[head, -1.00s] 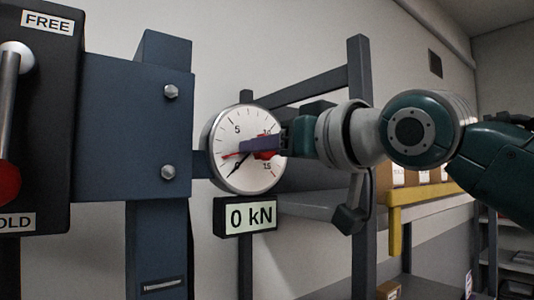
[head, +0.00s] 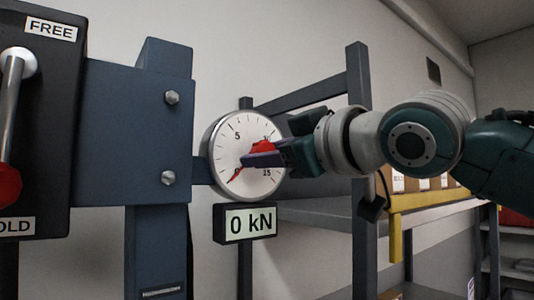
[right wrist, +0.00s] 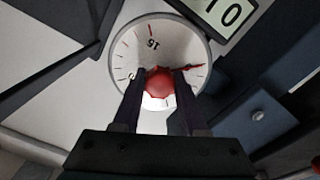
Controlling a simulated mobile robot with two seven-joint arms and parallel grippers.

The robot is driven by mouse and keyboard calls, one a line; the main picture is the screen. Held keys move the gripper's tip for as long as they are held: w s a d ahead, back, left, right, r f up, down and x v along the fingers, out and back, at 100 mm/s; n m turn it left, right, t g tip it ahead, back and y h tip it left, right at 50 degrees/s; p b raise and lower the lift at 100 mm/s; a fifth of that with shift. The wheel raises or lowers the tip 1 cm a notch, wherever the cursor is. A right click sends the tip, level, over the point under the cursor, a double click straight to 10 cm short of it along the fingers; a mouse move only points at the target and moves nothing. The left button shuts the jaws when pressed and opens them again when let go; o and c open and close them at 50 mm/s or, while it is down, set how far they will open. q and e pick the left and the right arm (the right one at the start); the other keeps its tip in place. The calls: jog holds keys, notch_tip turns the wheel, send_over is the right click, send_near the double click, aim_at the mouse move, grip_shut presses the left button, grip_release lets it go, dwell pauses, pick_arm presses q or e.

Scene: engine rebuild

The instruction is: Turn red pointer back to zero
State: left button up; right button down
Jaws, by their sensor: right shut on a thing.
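The round white gauge (head: 226,140) faces me in the middle of the head view. Its red pointer (head: 236,174) points down and left from the hub. The black needle does not show apart from it. My right gripper (head: 258,158) is shut on the red knob (head: 264,146) at the gauge's centre. In the right wrist view the knob (right wrist: 159,84) sits between the two fingers, and the red pointer (right wrist: 194,67) extends to the right. The fingers hide part of the dial. My left gripper is not in view.
A display (head: 248,222) below the gauge reads 0 kN. A dark blue post and plate (head: 130,130) stand left of it. A lever with a red ball (head: 8,185) is at the far left, between FREE and OLD labels. Grey shelving (head: 358,120) stands behind my arm.

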dwell(0.3)
jog(key=shift+c, duration=2.2)
grip_release()
jog(key=shift+s+d, duration=0.1)
jog(key=p+v, duration=0.1)
jog(key=v, duration=0.8)
jog(key=shift+s+d, duration=0.2)
jog(key=shift+s, duration=0.1)
